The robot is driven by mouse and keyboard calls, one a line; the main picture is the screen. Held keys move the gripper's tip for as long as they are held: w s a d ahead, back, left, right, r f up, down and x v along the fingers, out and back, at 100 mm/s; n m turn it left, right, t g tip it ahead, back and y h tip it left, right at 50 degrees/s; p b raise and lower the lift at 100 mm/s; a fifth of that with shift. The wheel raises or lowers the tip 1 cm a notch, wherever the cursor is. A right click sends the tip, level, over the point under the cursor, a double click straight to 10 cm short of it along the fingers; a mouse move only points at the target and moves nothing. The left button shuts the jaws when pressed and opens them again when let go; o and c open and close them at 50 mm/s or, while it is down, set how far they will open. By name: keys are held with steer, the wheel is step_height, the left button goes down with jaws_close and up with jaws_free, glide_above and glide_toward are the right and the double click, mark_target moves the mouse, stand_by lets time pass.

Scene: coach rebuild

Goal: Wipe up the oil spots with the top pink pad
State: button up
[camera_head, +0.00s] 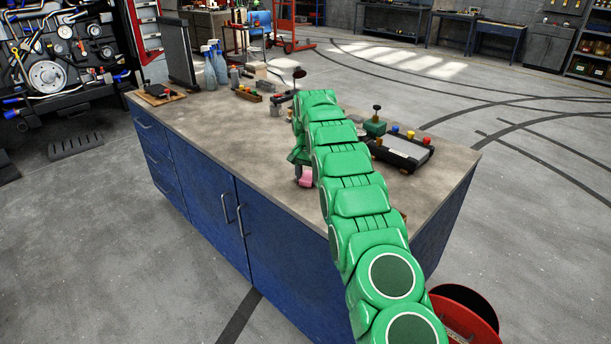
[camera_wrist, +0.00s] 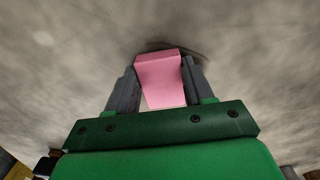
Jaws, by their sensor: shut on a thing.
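In the wrist view a pink pad (camera_wrist: 160,80) sits between the two grey fingers of my gripper (camera_wrist: 158,84), which is shut on it. A dark smear shows on the worktop (camera_wrist: 60,60) just beyond and beside the pad's far edge. I cannot tell whether the pad touches the worktop. In the head view the pad (camera_head: 305,177) is a small pink patch left of my green arm, low over the worktop (camera_head: 215,120) of the blue cabinet. My arm hides much of the worktop's middle and any spots there.
On the right of the worktop lies a black tray-like device (camera_head: 402,150) with coloured knobs, beside a green block (camera_head: 375,127). Spray bottles (camera_head: 215,65), small boxes and a dark upright panel (camera_head: 178,52) stand at the far left. The worktop's front left is clear.

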mark_target(317, 194)
steer(key=shift+s+d+f, duration=0.2)
steer(key=shift+s+d, duration=0.9)
steer(key=shift+s+d+f, duration=0.15)
steer(key=shift+s+d, duration=0.9)
steer(key=shift+d, duration=0.05)
steer(key=shift+s+a, duration=0.6)
steer(key=shift+a, duration=0.05)
steer(key=shift+c, duration=0.4)
steer(key=shift+w+a+r, duration=0.15)
steer(key=shift+w+a, duration=0.7)
steer(key=shift+w, duration=0.05)
steer(key=shift+w+a+r, duration=0.15)
steer(key=shift+w+a, duration=0.65)
steer(key=shift+w, duration=0.1)
steer(key=shift+w+a+f, duration=0.1)
steer(key=shift+w+a, duration=0.8)
steer(key=shift+a, duration=0.05)
steer(key=shift+r, duration=2.95)
